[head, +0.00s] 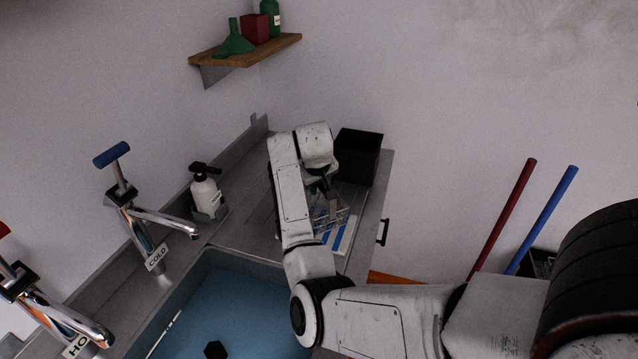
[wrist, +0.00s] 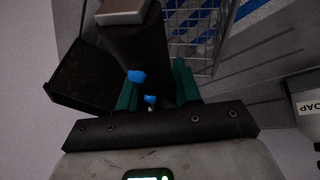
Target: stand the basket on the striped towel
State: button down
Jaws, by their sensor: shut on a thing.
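The wire basket (head: 326,218) is light metal mesh and shows partly below my gripper (head: 328,194), over the striped towel. In the wrist view its mesh (wrist: 190,32) is at the top centre. My gripper is shut on the basket. The grip spot is largely hidden behind a dark part, with small blue bits showing beside it. The towel (head: 346,237) is white with blue stripes and lies on the grey counter; it also shows in the wrist view (wrist: 248,8). I cannot tell whether the basket's base touches the towel.
A black open box (head: 358,155) stands close behind the towel. A soap bottle (head: 206,193) is left on the counter. The cold tap (head: 140,215) and sink (head: 235,310) are in front. A shelf (head: 245,52) hangs above. The counter's right edge is near the towel.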

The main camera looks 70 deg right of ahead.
jog(key=shift+f, duration=0.3)
jog(key=shift+f, duration=0.1)
jog(key=c, duration=0.8)
grip_release()
jog(key=b+v, duration=0.1)
jog(key=v, duration=1.1)
